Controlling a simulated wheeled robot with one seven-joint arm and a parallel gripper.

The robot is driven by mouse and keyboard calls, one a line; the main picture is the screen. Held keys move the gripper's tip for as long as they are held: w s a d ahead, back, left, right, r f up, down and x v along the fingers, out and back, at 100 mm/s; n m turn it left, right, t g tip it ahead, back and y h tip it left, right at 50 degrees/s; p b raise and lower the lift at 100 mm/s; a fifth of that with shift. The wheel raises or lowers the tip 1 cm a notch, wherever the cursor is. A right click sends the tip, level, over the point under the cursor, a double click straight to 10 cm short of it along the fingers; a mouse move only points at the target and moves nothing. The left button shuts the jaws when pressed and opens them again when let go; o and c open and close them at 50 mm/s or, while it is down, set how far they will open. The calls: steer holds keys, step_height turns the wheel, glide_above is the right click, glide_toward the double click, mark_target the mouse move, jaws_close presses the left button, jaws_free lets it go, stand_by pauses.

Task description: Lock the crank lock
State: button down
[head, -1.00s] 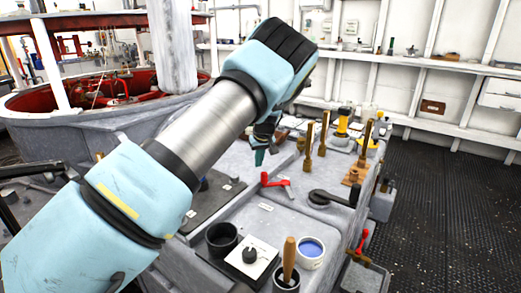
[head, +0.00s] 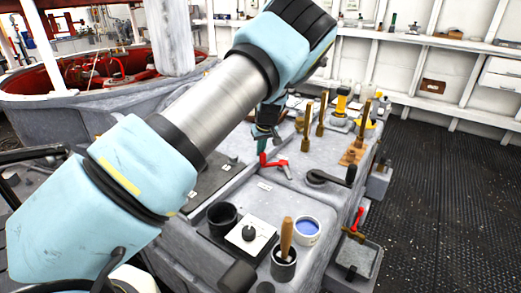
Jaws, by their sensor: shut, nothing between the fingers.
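I cannot tell for certain which one is the crank lock. My gripper (head: 262,146) points down just above and behind the red grip in the picture, with teal fingertips. It is shut and empty. Whether it touches the red grip cannot be told. My arm hides part of the bench behind it.
Upright wooden-handled tools (head: 306,125) stand behind the cranks. A black cup (head: 221,217), a white dial plate (head: 249,236), a cup of blue stuff (head: 306,231) and a pot with a wooden handle (head: 284,262) stand in front.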

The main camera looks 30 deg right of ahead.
steer(key=s+n, duration=0.1)
steer(key=s+n+y+p, duration=0.1)
steer(key=n, duration=0.1)
steer(key=shift+s+a, duration=0.15)
steer(key=shift+a, duration=0.2)
steer(key=s+n+y, duration=0.1)
steer(key=s+n, duration=0.1)
steer(key=n, duration=0.1)
steer(key=shift+s+a, duration=0.1)
steer(key=shift+s, duration=0.05)
steer(key=shift+s+d, duration=0.2)
steer(key=shift+s, duration=0.9)
steer(key=w+a, duration=0.1)
steer(key=w+a+b, duration=0.1)
steer(key=w, duration=0.1)
steer(key=shift+w+a, duration=0.2)
steer(key=shift+a, duration=0.1)
steer(key=b+v, duration=0.2)
steer(key=v, duration=0.8)
steer(key=shift+w+d, duration=0.3)
steer(key=shift+w, duration=0.1)
steer(key=shift+s, duration=0.1)
